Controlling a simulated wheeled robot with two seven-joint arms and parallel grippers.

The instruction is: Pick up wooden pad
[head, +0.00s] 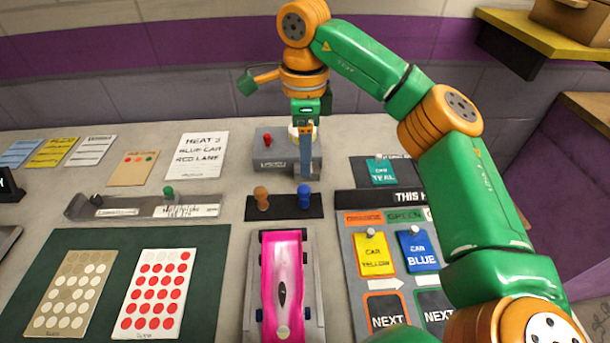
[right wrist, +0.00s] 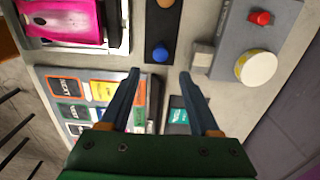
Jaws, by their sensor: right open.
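No thing is plainly labelled as the wooden pad. A round, pale cream pad with a yellowish side (right wrist: 257,68) stands on a grey box (right wrist: 232,42) in the right wrist view; it looks the likeliest match, though I cannot tell its material. In the head view the grey box (head: 268,150) sits at the back middle, and the pad is mostly hidden behind my gripper. My right gripper (head: 306,172) points down in front of the box. In the right wrist view its blue fingers (right wrist: 160,74) are apart and empty, with the pad off to their right. My left gripper is not in view.
A red button (head: 267,140) is on the box. A dark strip (head: 284,207) with orange and blue pegs lies in front. A pink car (head: 284,285) sits on a grey track nearer.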

